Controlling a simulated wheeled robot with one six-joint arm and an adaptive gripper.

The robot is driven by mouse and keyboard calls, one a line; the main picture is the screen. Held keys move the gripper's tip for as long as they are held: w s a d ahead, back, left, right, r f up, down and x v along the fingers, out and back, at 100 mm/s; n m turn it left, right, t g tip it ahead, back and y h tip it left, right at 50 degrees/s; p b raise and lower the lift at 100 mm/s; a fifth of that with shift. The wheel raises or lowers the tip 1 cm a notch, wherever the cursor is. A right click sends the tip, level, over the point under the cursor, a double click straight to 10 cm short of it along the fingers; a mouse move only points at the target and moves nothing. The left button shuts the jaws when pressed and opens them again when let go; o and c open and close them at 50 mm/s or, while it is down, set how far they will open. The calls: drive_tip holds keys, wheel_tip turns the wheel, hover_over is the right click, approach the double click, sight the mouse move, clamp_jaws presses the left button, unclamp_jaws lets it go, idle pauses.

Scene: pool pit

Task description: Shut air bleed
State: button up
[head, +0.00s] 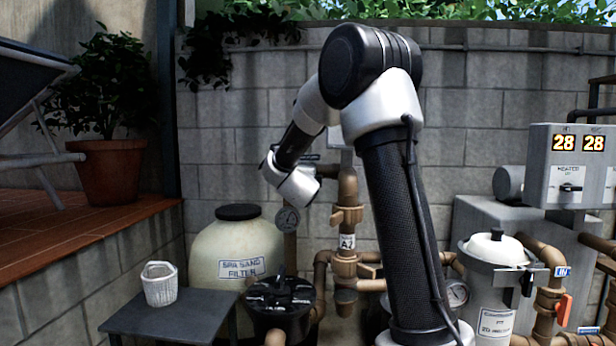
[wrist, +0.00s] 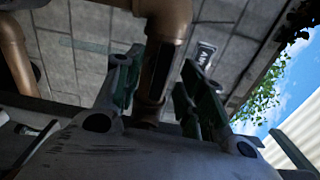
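In the wrist view my gripper (wrist: 162,62) has its two fingers spread apart. A brown pipe (wrist: 166,22) shows between and beyond the fingers; I cannot tell whether either finger touches it. In the head view my arm reaches toward the upper part of the brown vertical pipe (head: 347,185) with the A2 label (head: 347,241). The fingers are not clearly visible there, being at or behind my wrist. I cannot make out the air bleed for certain in either view. A round gauge (head: 288,219) sits just below my wrist.
The cream spa sand filter (head: 238,236) stands at left of the pipes, behind a black-lidded unit (head: 278,297). A white basket (head: 160,284) rests on a dark table (head: 178,318). A grey canister (head: 495,268) and a control box (head: 571,165) stand right. A block wall (head: 480,115) closes the back.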

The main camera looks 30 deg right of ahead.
drive_tip(key=v, duration=0.7)
idle(0.4)
